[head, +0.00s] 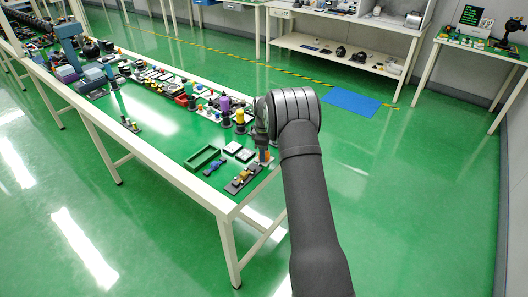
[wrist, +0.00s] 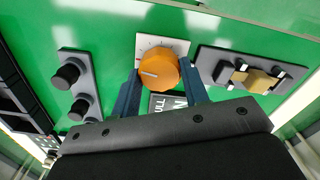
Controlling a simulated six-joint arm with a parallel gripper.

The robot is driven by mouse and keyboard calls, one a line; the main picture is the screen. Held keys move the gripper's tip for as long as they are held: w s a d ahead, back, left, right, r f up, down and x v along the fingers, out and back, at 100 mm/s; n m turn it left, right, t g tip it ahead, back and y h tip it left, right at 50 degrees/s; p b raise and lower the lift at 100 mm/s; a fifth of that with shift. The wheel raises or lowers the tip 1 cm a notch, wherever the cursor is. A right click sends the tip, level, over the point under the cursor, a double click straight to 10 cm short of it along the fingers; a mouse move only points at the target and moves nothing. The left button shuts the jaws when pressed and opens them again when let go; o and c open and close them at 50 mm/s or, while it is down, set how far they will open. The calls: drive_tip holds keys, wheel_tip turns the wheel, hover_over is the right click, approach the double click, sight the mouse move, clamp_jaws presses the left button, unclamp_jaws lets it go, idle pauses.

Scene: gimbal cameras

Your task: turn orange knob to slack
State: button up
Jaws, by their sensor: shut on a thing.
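The orange knob (wrist: 159,68) sits on a square white dial plate (wrist: 176,44) with tick marks, in the upper middle of the wrist view. A pale pointer line on the knob's face points to the left. My gripper (wrist: 160,78) has one blue finger on each side of the knob and is shut on it. Below the knob is a dark label plate (wrist: 161,105); its lettering is partly hidden by the gripper. In the head view my gripper (head: 263,150) is pointed down at the table's right end, and only a bit of orange shows beside it.
A grey panel with black knobs (wrist: 68,75) lies left of the dial, and a panel with a brass-coloured block (wrist: 258,80) lies right. In the head view a green tray (head: 204,158) and many small parts are on the long table (head: 170,160).

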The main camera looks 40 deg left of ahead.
drive_tip(key=shift+n, duration=0.9)
drive_tip(key=o, duration=1)
wheel_tip(320, 180, up, 18)
drive_tip(key=shift+f, duration=0.25)
drive_tip(key=shift+f, duration=0.1)
wheel_tip(320, 180, down, 17)
drive_tip(key=shift+f, duration=0.15)
idle(0.4)
